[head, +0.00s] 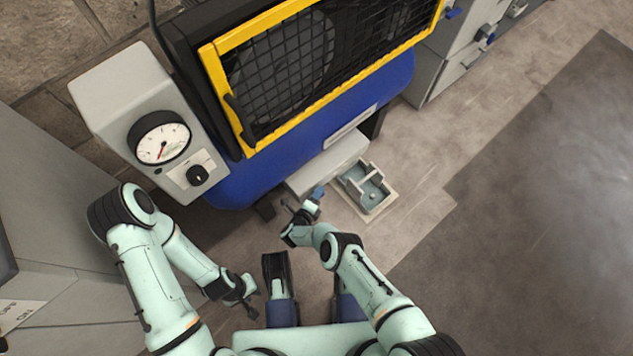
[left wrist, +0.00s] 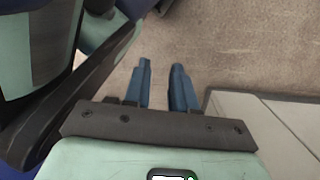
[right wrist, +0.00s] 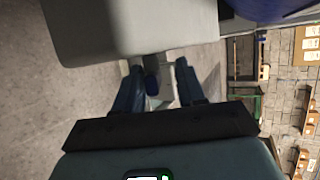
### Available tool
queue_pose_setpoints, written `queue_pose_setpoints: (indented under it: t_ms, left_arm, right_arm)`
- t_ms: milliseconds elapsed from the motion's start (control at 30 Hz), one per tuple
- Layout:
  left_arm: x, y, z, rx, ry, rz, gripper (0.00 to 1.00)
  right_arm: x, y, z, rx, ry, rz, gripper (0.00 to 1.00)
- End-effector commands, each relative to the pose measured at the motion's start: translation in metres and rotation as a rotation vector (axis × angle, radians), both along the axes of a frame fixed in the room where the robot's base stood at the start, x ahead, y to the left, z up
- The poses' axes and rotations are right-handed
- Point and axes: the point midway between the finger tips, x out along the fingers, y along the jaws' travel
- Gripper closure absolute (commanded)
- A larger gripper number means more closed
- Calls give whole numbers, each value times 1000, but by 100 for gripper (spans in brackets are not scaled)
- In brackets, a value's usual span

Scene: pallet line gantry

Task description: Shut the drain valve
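The compressor's blue tank (head: 290,160) lies under a yellow-framed guard. In the right wrist view a small dark blue piece (right wrist: 151,84), which looks like the drain valve's handle, shows between my right gripper's fingers. My right gripper (right wrist: 158,82) is open, its fingers on either side of that piece; I cannot tell whether they touch it. In the head view my right gripper (head: 303,200) is low in front of the tank, and the valve cannot be made out clearly there. My left gripper (head: 249,297) is open and empty above the floor, shown also in the left wrist view (left wrist: 162,72).
A pale block (head: 328,165) juts out below the tank, beside a shallow partitioned tray (head: 378,206) on the floor. A grey panel with a gauge (head: 160,138) and black knob (head: 197,175) stands left. Grey cabinets flank the place. Floor at right is clear.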

Motion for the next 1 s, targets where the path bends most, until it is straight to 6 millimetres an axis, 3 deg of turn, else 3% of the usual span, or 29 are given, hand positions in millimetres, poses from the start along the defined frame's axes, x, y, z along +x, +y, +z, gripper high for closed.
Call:
queue_pose_setpoints:
  t_ms: [200,300,400,600,800,1000]
  left_arm:
    - [44,-5,29,9,-146,-15,74]
    - [64,-8,45,13,-213,-20,74]
    - [83,-11,62,17,-277,-23,74]
    - [108,-21,102,10,-371,-36,74]
    - [71,-38,122,-44,-272,-64,74]
    - [52,-48,133,-71,-221,-79,74]
  right_arm:
    - [2,-1,39,-2,-8,-2,60]
    - [4,-1,59,-4,-14,-1,46]
    - [5,-2,76,-6,-18,-2,60]
    - [4,-2,121,-3,-14,-1,60]
    - [2,-1,163,-2,-7,-1,60]
    - [1,-1,187,-1,-3,-1,60]
